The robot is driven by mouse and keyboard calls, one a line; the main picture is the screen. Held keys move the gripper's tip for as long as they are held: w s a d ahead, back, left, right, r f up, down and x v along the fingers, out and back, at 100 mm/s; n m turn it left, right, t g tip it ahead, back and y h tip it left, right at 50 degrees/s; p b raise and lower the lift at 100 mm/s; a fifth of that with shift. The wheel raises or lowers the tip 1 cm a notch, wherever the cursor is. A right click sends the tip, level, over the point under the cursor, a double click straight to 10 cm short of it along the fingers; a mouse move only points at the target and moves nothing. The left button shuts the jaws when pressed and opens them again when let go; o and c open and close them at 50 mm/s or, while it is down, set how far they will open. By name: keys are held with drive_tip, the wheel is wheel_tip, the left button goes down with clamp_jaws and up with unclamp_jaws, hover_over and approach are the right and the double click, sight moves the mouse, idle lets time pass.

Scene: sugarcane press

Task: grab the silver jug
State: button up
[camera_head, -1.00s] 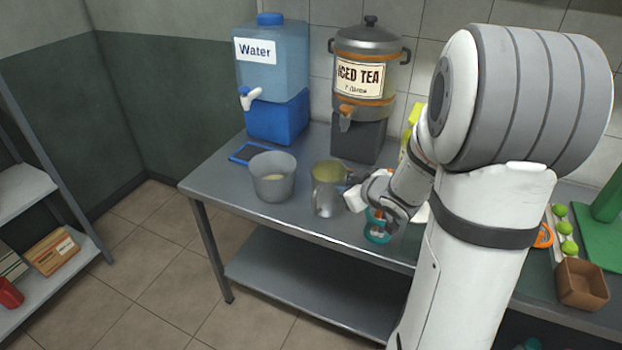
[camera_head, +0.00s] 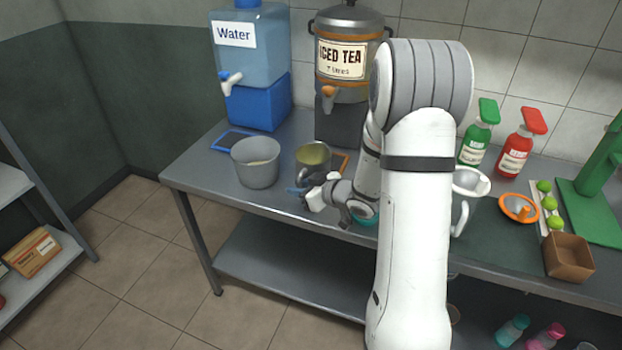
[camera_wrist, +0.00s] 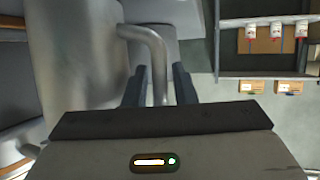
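The silver jug (camera_head: 313,157) stands on the steel table, beside a grey pot, with a yellowish inside showing. In the wrist view, its metal body (camera_wrist: 80,60) fills the left side and its curved handle (camera_wrist: 153,42) runs down between my fingers. My gripper (camera_head: 308,196) is at the near side of the jug in the head view. In the wrist view my gripper (camera_wrist: 160,85) is open, with a finger on each side of the handle and gaps visible. The jug's lower part is hidden by my gripper in the head view.
The grey pot (camera_head: 256,162) stands close left of the jug. The water dispenser (camera_head: 250,60) and iced tea dispenser (camera_head: 345,65) stand behind. The table's front edge is near.

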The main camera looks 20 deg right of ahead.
clamp_jaws()
drive_tip(key=shift+w, duration=0.1)
idle(1.4)
